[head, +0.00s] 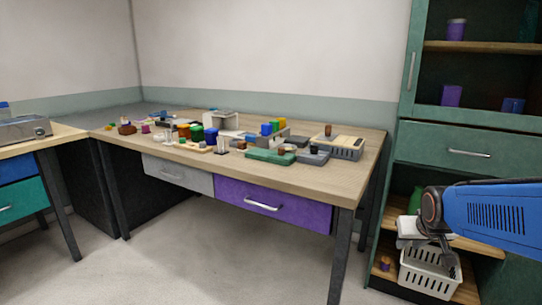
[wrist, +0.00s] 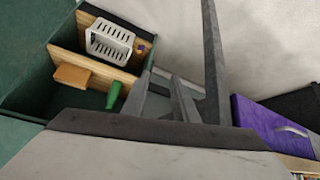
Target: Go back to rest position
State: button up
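My arm enters the head view from the right, in front of the green cabinet (head: 450,128). My gripper (head: 447,258) hangs at its end, pointing down in front of the lower shelves and overlapping the white basket (head: 425,280) in the picture. In the wrist view, the two dark fingers of my gripper (wrist: 160,80) stand apart with a gap and nothing between them. That view also shows the white basket (wrist: 110,42) on a wooden shelf, beyond the fingers.
The wooden table (head: 340,178) holds many small items and has a purple drawer (head: 280,206). A green object (wrist: 113,95) and a tan block (wrist: 72,76) are at the cabinet shelves near my gripper. The floor (head: 200,260) before the table is clear.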

jog(key=s+a+n+g+y, duration=0.1)
jog(key=s+a, duration=0.4)
jog(key=s, duration=0.6)
jog(key=s+a+g, duration=0.1)
jog(key=s+a, duration=0.3)
jog(key=s, duration=0.6)
jog(key=shift+s+a+n+y, duration=0.35)
jog(key=shift+n+y, duration=0.05)
